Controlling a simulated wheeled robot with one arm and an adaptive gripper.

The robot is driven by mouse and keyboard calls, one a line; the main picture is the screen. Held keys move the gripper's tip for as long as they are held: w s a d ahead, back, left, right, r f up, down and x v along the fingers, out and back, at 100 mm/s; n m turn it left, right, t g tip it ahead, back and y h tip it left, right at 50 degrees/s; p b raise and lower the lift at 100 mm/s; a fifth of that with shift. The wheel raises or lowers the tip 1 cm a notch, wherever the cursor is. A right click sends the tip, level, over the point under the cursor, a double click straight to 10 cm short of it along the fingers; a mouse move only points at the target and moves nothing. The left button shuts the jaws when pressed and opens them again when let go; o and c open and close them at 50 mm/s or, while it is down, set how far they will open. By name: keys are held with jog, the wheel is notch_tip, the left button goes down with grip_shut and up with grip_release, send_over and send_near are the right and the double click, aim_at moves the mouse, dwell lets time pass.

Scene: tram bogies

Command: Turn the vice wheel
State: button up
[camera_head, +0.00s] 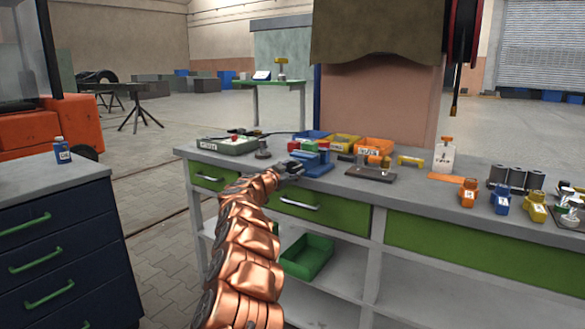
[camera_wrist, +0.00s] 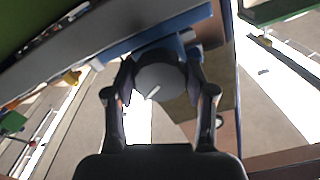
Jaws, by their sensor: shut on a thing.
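The blue vice (camera_head: 318,166) sits near the front edge of the grey workbench. My copper arm reaches up to it from below, and my gripper (camera_head: 291,169) is at its left side. In the wrist view the vice's blue body (camera_wrist: 150,35) is at the top. The dark grey round vice wheel (camera_wrist: 160,82) lies between the two fingers of my gripper (camera_wrist: 160,85), which are shut on its sides. In the head view the wheel is hidden or too small to make out behind my gripper.
The workbench (camera_head: 425,188) carries a grey-green tray (camera_head: 227,145), an orange bin (camera_head: 373,146), a dark flat plate (camera_head: 371,174) and several small coloured bottles at right. A green bin (camera_head: 306,257) is on the shelf below. A dark cabinet (camera_head: 60,240) stands at left.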

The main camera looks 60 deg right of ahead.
jog(key=m, duration=0.6)
jog(key=m+b, duration=0.1)
jog(key=m, duration=0.5)
jog(key=shift+w+m+b, duration=0.1)
jog(key=shift+m+b, duration=0.25)
jog(key=shift+m, duration=0.05)
jog(key=m+b, duration=0.2)
jog(key=m, duration=0.4)
jog(key=m+b, duration=0.1)
jog(key=m, duration=0.2)
jog(key=m+b, duration=0.2)
jog(key=m, duration=0.1)
jog(key=shift+r+m, duration=0.2)
jog(key=shift+m, duration=0.1)
jog(key=o, duration=1.2)
jog(key=shift+c, duration=0.2)
jog(key=shift+a, duration=0.15)
